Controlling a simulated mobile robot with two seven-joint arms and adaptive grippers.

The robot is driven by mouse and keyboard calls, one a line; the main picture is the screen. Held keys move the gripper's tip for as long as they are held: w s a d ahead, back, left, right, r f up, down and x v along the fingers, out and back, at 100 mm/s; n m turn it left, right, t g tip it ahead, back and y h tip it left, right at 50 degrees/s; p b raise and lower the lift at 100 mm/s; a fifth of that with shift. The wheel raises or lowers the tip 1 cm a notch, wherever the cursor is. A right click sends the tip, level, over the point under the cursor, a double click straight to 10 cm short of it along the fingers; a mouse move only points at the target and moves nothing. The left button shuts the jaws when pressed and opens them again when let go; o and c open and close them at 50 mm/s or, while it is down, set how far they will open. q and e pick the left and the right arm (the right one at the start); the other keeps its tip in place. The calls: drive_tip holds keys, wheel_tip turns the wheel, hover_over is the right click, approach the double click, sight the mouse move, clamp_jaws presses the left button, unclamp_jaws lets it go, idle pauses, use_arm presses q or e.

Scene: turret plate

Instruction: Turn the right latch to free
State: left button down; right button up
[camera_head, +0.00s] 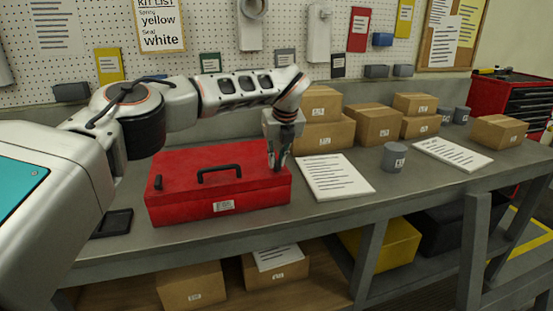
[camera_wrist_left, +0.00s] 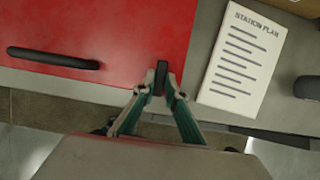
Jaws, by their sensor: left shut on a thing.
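A red toolbox (camera_head: 190,172) with a closed lid and a black carry handle (camera_head: 219,170) sits on the bench. Its left latch (camera_head: 158,182) is a small dark tab at the left end. My left gripper (camera_head: 276,165) points down over the lid's right end. In the left wrist view my left gripper (camera_wrist_left: 163,84) is shut on the right latch (camera_wrist_left: 161,72), a dark upright tab, with one finger on each side. In the head view the fingers mostly hide this latch. My right gripper is not in view.
A station plan sheet (camera_head: 335,176) lies just right of the toolbox. A grey cup (camera_head: 394,157) and several cardboard boxes (camera_head: 323,137) stand further right and behind. A small black tray (camera_head: 112,222) lies at left on the bench (camera_head: 345,213).

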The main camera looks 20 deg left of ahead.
use_arm(q)
drive_tip(key=shift+f, duration=0.1)
idle(0.3)
drive_tip(key=c, duration=2.1)
unclamp_jaws()
drive_tip(key=shift+d+r, duration=0.1)
drive_tip(key=shift+r, duration=0.3)
drive_tip(key=v, duration=1.1)
drive_tip(key=shift+s+r, duration=0.1)
drive_tip(key=shift+r, duration=0.1)
drive_tip(key=shift+d, duration=0.1)
